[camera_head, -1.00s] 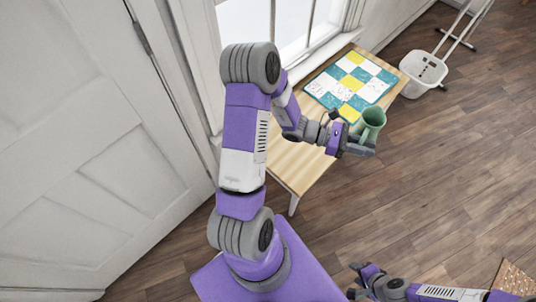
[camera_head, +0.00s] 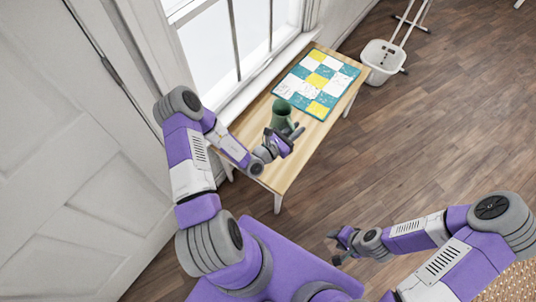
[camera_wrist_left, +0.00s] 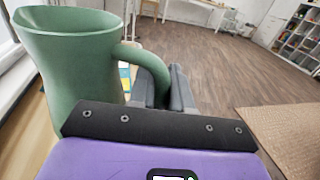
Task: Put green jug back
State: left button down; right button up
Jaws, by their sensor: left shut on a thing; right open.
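The green jug (camera_head: 281,112) is upright at the table, near the window side, left of the patchwork mat. My left gripper (camera_head: 293,132) is shut on its handle. In the left wrist view the jug (camera_wrist_left: 78,62) stands at the left, its handle running between the fingers of my left gripper (camera_wrist_left: 165,88). I cannot tell whether the jug's base touches the wood. My right gripper (camera_head: 338,246) is open and empty, low over the floor in front of the table.
The wooden table (camera_head: 262,157) stands under the window, with bare wood at its near end. The teal, white and yellow patchwork mat (camera_head: 315,82) covers its far end. A woven mat (camera_head: 512,284) lies at the lower right.

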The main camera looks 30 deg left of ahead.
pick_arm(q)
jog(key=f+n+y, duration=0.1)
jog(key=y, duration=0.1)
jog(key=a+f+n+y+p, duration=0.1)
jog(key=y, duration=0.1)
jog(key=f+n+y+p, duration=0.1)
jog(key=f, duration=0.1)
jog(key=shift+s+a+f+n+t+y, duration=0.1)
jog(key=shift+s+a+n+t+y, duration=0.2)
jog(key=shift+a+y, duration=0.1)
jog(key=shift+s+a+f+n+y+p, duration=0.2)
jog(key=shift+f+n+y, duration=0.1)
jog(key=shift+f+y, duration=0.15)
jog(key=shift+s+a+f+n+y+p, duration=0.1)
jog(key=shift+f+n+y+p, duration=0.15)
jog(key=shift+f+y, duration=0.2)
notch_tip(320, 180, down, 10)
jog(key=b, duration=0.5)
jog(key=shift+f, duration=0.15)
jog(key=c, duration=1.5)
grip_release()
jog(key=shift+f, duration=0.2)
jog(key=o, duration=0.4)
jog(key=shift+o, duration=0.2)
